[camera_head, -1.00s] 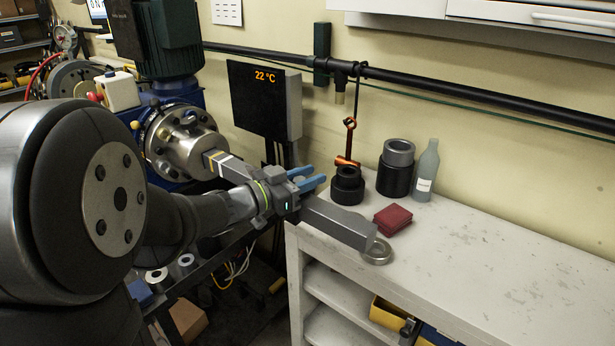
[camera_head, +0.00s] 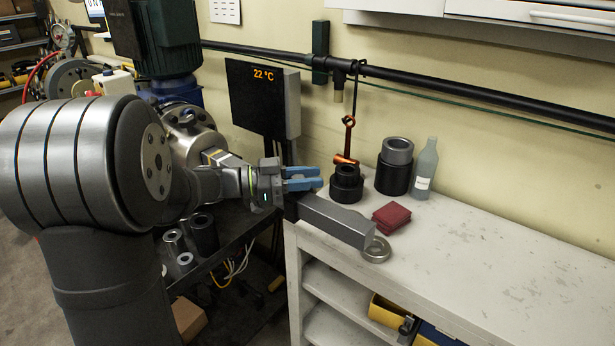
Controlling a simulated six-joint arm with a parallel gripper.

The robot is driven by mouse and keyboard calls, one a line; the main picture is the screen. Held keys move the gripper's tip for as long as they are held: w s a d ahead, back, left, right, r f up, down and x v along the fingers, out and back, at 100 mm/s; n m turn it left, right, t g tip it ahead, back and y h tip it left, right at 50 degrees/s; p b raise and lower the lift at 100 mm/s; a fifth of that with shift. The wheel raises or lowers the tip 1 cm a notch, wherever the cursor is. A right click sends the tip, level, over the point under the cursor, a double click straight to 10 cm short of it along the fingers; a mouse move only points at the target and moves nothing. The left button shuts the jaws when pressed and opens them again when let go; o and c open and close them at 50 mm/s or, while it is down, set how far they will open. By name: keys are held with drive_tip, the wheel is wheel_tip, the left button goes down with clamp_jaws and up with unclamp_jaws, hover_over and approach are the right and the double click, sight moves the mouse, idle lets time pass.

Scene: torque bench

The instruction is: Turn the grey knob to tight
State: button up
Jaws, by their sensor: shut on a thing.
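No part plainly reads as a separate grey knob. A long grey square bar (camera_head: 338,221) runs from the round metal chuck (camera_head: 187,135) on the left machine, past my gripper, to a free end over the bench.
The pale bench (camera_head: 480,260) holds a black socket (camera_head: 346,184), a black-and-grey cylinder (camera_head: 394,170), a bottle (camera_head: 426,170), a red cloth (camera_head: 391,216) and a metal ring (camera_head: 377,250). A monitor (camera_head: 262,100) stands behind my gripper. The bench's right side is clear.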

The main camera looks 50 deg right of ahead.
drive_tip(key=shift+f, duration=0.1)
idle(0.3)
drive_tip(key=o, duration=1)
drive_tip(key=shift+a, duration=0.1)
drive_tip(key=v, duration=1.7)
drive_tip(key=shift+w, duration=0.25)
drive_tip(key=shift+c, duration=0.3)
